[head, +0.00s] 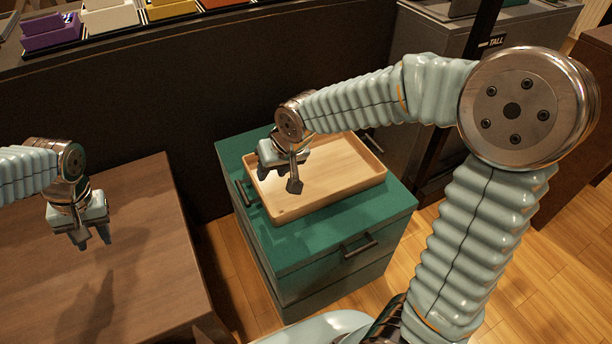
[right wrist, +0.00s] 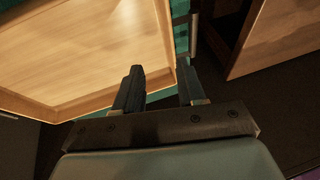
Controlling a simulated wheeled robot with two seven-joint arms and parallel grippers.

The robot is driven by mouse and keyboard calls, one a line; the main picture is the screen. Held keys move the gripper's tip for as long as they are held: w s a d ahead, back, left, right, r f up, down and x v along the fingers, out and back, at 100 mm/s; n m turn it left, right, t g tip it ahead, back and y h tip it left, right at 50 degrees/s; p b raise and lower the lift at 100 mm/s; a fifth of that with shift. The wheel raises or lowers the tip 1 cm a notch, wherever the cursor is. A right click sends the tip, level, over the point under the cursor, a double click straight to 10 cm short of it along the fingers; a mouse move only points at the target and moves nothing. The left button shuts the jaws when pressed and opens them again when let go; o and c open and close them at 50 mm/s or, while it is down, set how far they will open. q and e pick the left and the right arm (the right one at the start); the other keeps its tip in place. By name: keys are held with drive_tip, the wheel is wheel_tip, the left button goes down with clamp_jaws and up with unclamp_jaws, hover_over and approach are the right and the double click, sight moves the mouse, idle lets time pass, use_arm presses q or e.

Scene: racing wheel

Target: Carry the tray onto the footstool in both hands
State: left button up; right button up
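The tray (head: 335,195) is a shallow, light wooden rectangle with raised walls. It lies flat and looks empty, on a green-topped drawer unit (head: 290,252). My right gripper (head: 278,178) is open at the tray's left end in the head view. In the right wrist view, its parted fingers (right wrist: 160,88) lie either side of the line of the tray's rim (right wrist: 172,60); whether they touch it I cannot tell. My left gripper (head: 93,236) is open and empty above a brown wooden table (head: 150,235). I cannot tell which piece of furniture is the footstool.
A dark panel (head: 190,100) stands behind the drawer unit, with colored bins (head: 110,17) along its top. A grey cabinet (head: 440,40) stands at the back right. A floor gap separates the table and drawer unit. Wooden floor (head: 540,270) lies open at right.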

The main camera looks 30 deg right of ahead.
drive_tip(key=v, duration=0.9)
drive_tip(key=shift+d+r, duration=0.3)
drive_tip(key=shift+d, duration=0.15)
drive_tip(key=shift+s, duration=0.1)
